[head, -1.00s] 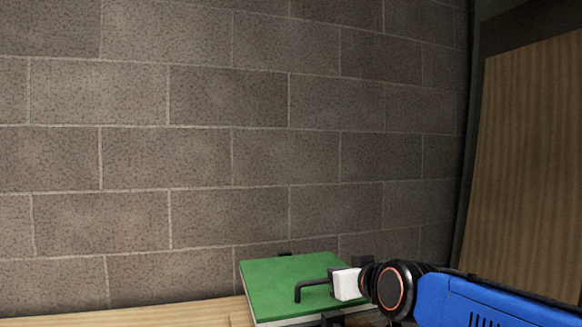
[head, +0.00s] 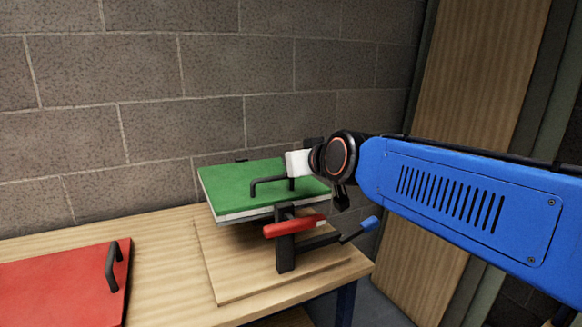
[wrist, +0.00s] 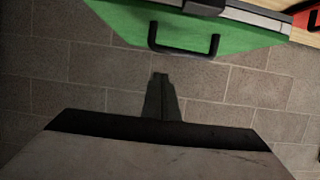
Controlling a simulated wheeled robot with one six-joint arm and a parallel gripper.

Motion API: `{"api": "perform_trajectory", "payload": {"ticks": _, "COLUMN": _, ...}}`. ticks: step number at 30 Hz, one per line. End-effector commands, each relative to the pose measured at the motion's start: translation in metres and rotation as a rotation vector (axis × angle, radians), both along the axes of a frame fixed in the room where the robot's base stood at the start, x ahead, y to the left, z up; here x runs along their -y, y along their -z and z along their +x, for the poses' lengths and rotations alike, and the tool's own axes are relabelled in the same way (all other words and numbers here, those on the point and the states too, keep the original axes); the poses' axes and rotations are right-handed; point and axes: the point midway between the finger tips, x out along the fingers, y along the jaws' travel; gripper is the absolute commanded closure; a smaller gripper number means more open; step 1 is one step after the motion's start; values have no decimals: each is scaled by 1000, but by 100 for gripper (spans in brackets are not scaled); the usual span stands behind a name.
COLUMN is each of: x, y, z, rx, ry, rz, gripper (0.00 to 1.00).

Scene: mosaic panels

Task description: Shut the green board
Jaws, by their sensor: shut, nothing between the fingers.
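The green board (head: 235,187) is a flat panel with a pale edge and a black bar handle (head: 268,184). It lies roughly level, slightly tilted, raised above a wooden base plate (head: 235,285). In the wrist view the green board (wrist: 255,37) fills the top, with its handle (wrist: 184,49) hanging toward the middle. My gripper (wrist: 161,78) is shut and empty, apart from the handle in that picture. In the head view my white wrist part (head: 297,163) covers part of the board's right side. The fingertips are hard to make out there.
A black post with a red lever (head: 294,226) and a blue-tipped lever (head: 360,229) stands in front of the board. A red panel with a black handle (head: 50,285) lies at the left. The wooden table (head: 165,250) is clear between them. A block wall (head: 150,70) stands behind.

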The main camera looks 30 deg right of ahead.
Motion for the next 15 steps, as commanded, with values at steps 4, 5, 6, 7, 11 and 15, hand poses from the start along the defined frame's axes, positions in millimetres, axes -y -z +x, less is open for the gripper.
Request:
{"api": "perform_trajectory", "payload": {"ticks": 4, "x": 0, "y": 8, "z": -16, "rx": 3, "ry": 1, "rz": -1, "gripper": 100}}
{"api": "perform_trajectory", "payload": {"ticks": 5, "x": 0, "y": 10, "z": -20, "rx": 4, "ry": 1, "rz": 0, "gripper": 100}}
{"api": "perform_trajectory", "payload": {"ticks": 6, "x": 0, "y": 12, "z": -24, "rx": 4, "ry": 1, "rz": 1, "gripper": 100}}
{"api": "perform_trajectory", "payload": {"ticks": 7, "x": 0, "y": 14, "z": -28, "rx": 4, "ry": 1, "rz": 1, "gripper": 100}}
{"api": "perform_trajectory", "payload": {"ticks": 11, "x": 0, "y": 24, "z": -45, "rx": 5, "ry": 1, "rz": 1, "gripper": 100}}
{"api": "perform_trajectory", "payload": {"ticks": 15, "x": 0, "y": 34, "z": -61, "rx": 6, "ry": 0, "rz": 0, "gripper": 100}}
